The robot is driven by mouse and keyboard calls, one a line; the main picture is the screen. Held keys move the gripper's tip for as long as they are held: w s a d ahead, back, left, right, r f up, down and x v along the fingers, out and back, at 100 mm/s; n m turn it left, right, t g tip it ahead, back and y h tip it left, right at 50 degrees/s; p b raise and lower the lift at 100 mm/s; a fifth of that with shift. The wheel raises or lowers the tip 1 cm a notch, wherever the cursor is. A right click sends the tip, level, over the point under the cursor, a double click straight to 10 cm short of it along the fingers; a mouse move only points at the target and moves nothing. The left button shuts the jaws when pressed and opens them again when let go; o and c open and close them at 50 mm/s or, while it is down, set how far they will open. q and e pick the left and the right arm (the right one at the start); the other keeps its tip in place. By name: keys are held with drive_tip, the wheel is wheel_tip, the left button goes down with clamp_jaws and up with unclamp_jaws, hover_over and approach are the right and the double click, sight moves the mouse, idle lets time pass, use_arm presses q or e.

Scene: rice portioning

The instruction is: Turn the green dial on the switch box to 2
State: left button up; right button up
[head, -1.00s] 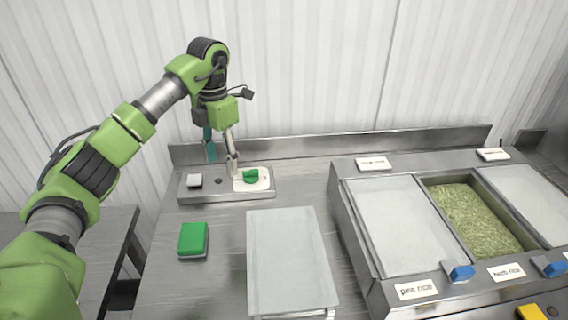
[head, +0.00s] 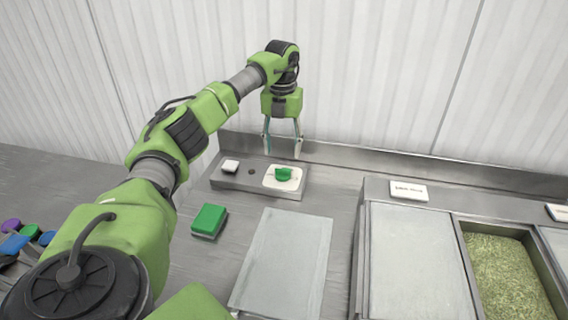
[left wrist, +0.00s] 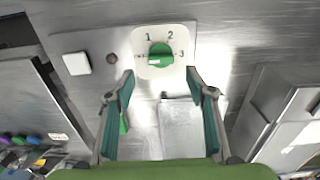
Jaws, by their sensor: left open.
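The switch box (head: 230,181) is a low grey metal box at the back of the counter. Its green dial (head: 283,173) sits on a white plate (head: 269,182). In the left wrist view the dial (left wrist: 160,52) has 1, 2 and 3 printed around it, with 2 at the upper right. A small pale mark shows at the dial's lower left; its exact setting is hard to tell. My left gripper (head: 283,150) is open and empty above the dial. In the left wrist view its fingers are apart, below the dial and not touching it. My right gripper is not in view.
A white square button (head: 230,166) is on the box's left. A green block (head: 209,221) and a pale flat tray (head: 285,260) lie in front. Food wells with green rice (head: 505,270) stand at right. A raised metal edge (head: 340,155) runs behind.

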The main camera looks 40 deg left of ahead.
sight(283, 168)
use_arm(q)
wheel_tip(283, 168, down, 6)
drive_tip(key=shift+r+p, duration=0.15)
drive_tip(key=shift+p, duration=0.35)
drive_tip(key=shift+d+f, duration=0.1)
drive_tip(key=shift+f, duration=0.4)
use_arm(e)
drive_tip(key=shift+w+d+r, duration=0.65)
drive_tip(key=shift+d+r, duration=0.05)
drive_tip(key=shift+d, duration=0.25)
use_arm(q)
drive_tip(key=c, duration=1.1)
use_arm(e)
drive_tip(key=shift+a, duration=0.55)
